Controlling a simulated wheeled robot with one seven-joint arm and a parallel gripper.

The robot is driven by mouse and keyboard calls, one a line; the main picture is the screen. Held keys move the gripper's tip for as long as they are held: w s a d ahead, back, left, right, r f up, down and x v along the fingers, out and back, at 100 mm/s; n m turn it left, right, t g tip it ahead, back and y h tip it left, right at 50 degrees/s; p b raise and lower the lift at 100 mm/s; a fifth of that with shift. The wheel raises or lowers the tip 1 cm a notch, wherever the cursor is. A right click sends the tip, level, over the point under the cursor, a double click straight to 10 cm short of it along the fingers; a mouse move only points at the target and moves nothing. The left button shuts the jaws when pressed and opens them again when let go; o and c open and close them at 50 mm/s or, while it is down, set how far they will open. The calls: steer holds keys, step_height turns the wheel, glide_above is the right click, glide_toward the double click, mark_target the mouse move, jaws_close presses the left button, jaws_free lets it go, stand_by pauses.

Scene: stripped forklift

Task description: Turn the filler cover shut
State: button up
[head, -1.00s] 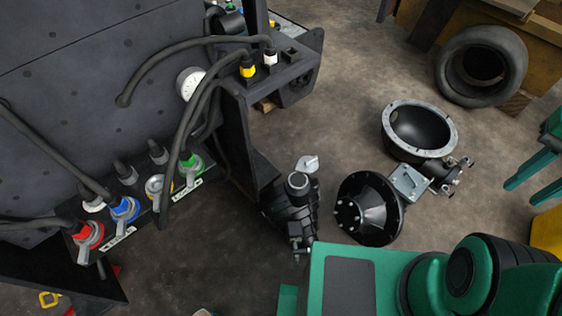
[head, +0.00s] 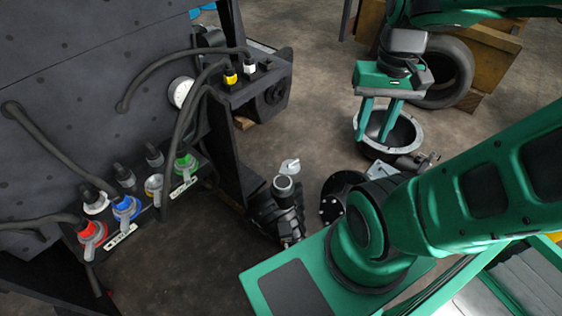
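The filler cover (head: 290,166) is a small light-grey metal piece with a tab. It sits turned aside at the top of a dark filler neck (head: 284,184), and the neck's round mouth shows uncovered. The neck stands on a black ribbed part low in the middle. My gripper (head: 374,137) is up and to the right of the cover, well apart from it. Its two green fingers point down with a gap between them. It is open and appears empty, in front of a grey bowl-shaped housing.
A black panel with hoses and coloured connectors (head: 125,207) fills the left. A bracket with yellow and white plugs (head: 240,85) juts out above the cover. The bell housing (head: 405,135), a flanged black part (head: 335,195) and a tyre (head: 450,70) lie to the right.

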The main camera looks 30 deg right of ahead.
steer(key=shift+w+a, duration=0.1)
steer(key=shift+a, duration=0.05)
steer(key=m, duration=1.1)
glide_above(291, 165)
steer(key=w+d, duration=0.1)
steer(key=d, duration=0.1)
step_height(291, 165, down, 39)
steer(key=shift+n, duration=0.3)
steer(key=f, duration=1)
steer(key=shift+w+d, duration=0.2)
